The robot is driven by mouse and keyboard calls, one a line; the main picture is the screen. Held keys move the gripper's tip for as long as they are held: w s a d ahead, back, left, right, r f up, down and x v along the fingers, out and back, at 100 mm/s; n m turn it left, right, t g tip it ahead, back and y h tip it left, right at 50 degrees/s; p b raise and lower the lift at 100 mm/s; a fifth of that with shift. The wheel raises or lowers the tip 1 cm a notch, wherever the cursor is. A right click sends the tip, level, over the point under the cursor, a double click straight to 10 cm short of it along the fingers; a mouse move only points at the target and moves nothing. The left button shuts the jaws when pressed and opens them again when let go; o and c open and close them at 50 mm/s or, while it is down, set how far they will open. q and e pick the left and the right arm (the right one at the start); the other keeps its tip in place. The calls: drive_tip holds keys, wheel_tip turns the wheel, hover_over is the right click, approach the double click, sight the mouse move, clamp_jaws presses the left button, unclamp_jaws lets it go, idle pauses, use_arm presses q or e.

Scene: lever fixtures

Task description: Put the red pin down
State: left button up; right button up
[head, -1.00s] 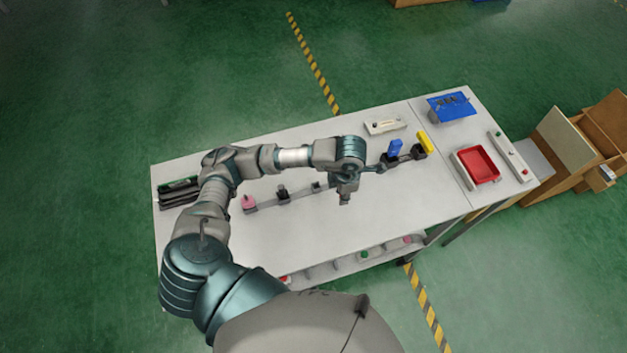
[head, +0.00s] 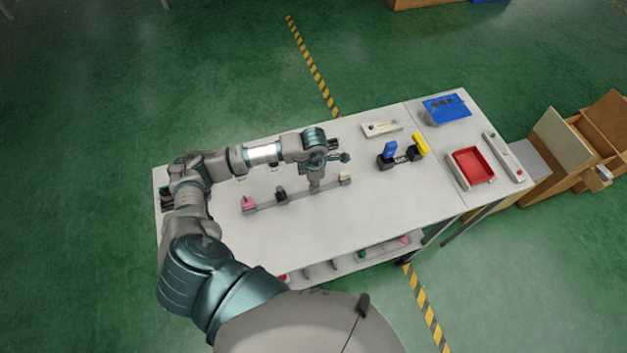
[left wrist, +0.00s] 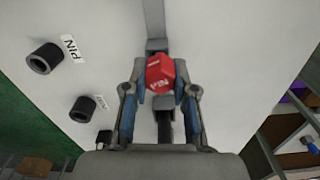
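The red pin (left wrist: 160,73), a hexagonal head with white lettering, sits between the fingertips of my left gripper (left wrist: 160,68) in the left wrist view. The fingers converge on both its sides and appear shut on it. Grey blocks of the bar fixture (left wrist: 156,45) show beyond and below the pin. Whether the pin rests in the fixture or hangs above it I cannot tell. In the head view my left gripper (head: 315,188) points down over the bar fixture (head: 265,206), and the pin is hidden. My right gripper is not in view.
Two dark round sockets (left wrist: 45,58) (left wrist: 83,109) with white labels are left in the wrist view. On the table (head: 350,215), a black fixture with blue and yellow parts (head: 400,155) and a red tray (head: 472,166) stand to the right. The table's front middle is clear.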

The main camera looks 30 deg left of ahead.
use_arm(q)
drive_tip(key=o, duration=0.3)
drive_tip(key=shift+a, duration=0.5)
drive_tip(key=shift+a+r, duration=0.1)
drive_tip(key=shift+r, duration=0.35)
wheel_tip(320, 180, up, 11)
drive_tip(key=shift+r+b, duration=0.1)
drive_tip(key=shift+b, duration=0.25)
drive_tip(key=shift+d, duration=0.3)
